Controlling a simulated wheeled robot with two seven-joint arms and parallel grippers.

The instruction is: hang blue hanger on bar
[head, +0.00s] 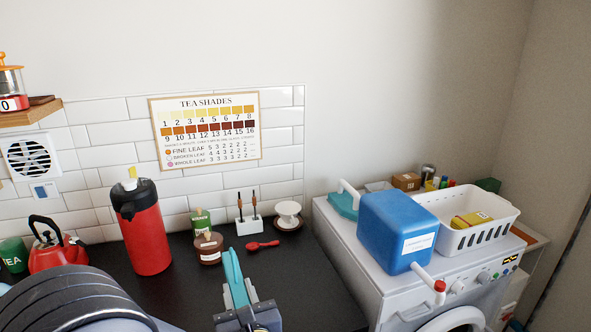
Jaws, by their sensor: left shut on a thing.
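My left gripper (240,298) is low in the middle of the head view, over the dark counter. It is shut on a thin teal-blue thing (233,268), which looks like the blue hanger seen nearly edge-on. The hanger stands up from between the fingers and leans slightly left at its top. Its lower part is hidden by the gripper. I cannot make out a bar in this view. My right gripper is not in view.
The dark counter (185,272) holds a red flask (143,235), a red kettle (58,252), a brown jar (208,250), a red spoon (262,245) and a cup (288,211). At right, a washing machine (350,248) bears a blue canister (393,232) and a white basket (470,237).

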